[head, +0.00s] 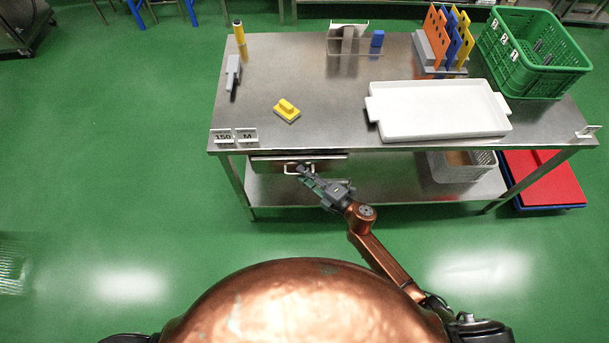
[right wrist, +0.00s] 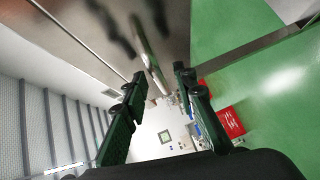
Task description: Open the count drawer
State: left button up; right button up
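The count drawer (head: 265,163) hangs under the left part of the steel table (head: 330,95). It has a metal front and a pale bar handle (head: 289,169). It looks shut or nearly shut. My right gripper (head: 303,172) reaches up to the handle from the right and front. In the right wrist view, the two dark fingers stand apart, and the handle (right wrist: 152,62) shows between and beyond their tips. I cannot tell whether either finger touches it. My left gripper is out of view.
On the table are a white tray (head: 437,110), a green crate (head: 530,55), a yellow block (head: 287,110) and label stands (head: 234,136) at the front-left edge. A grey basket (head: 462,166) is on the lower shelf. The green floor left of the table is clear.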

jog(key=shift+c, duration=0.3)
grip_shut()
dwell(0.4)
